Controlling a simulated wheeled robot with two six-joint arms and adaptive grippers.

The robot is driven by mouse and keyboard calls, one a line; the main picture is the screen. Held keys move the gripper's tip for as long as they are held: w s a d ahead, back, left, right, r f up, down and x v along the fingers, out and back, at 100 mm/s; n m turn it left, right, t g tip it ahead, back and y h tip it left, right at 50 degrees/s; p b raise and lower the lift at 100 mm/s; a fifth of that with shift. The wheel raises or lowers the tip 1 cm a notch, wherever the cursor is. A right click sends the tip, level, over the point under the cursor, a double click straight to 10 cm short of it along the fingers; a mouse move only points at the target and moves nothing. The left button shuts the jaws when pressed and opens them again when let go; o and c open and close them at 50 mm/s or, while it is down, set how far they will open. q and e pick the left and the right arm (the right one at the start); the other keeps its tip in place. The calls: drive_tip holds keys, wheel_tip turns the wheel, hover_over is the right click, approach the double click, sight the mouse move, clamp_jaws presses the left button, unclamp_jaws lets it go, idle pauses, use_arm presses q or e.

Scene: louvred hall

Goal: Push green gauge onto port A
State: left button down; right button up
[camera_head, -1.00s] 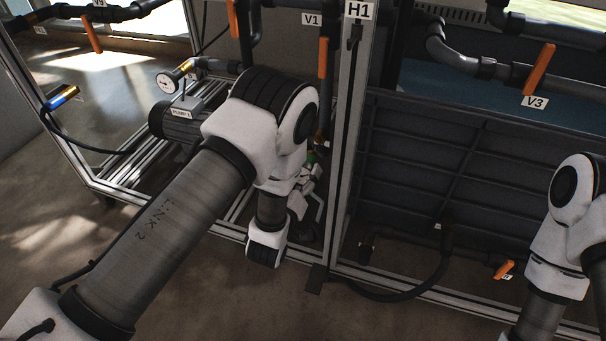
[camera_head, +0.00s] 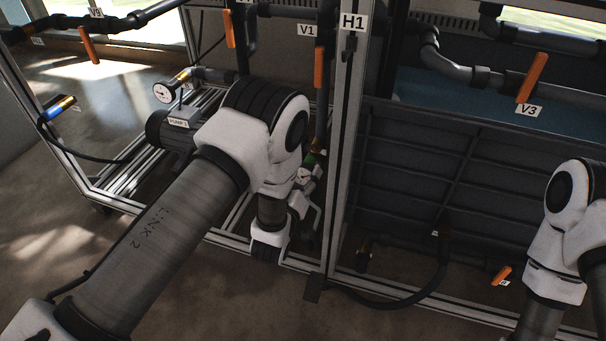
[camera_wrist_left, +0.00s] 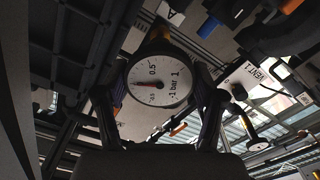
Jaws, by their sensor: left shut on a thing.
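The green gauge shows in the head view as a small white dial (camera_head: 304,176) with a green part (camera_head: 309,161) above it, partly hidden by my left arm. My left gripper (camera_head: 311,186) is shut on it. In the left wrist view the dial (camera_wrist_left: 160,82) faces the camera between the two fingers of my left gripper (camera_wrist_left: 160,105). I cannot tell whether the gauge is seated on a port, and port A is not clearly readable. My right arm is at the right edge; its gripper is out of view.
The metal frame post labelled H1 (camera_head: 341,150) stands just right of my left gripper. The pipe under the V1 label (camera_head: 307,30) comes down near the gauge. Another gauge (camera_head: 163,93) sits near the pump (camera_head: 170,132). A black hose (camera_head: 405,299) lies low at right.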

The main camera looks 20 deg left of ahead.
use_arm(q)
drive_tip(key=shift+w, duration=0.1)
drive_tip(key=shift+w, duration=1.4)
drive_tip(key=shift+c, duration=0.2)
unclamp_jaws()
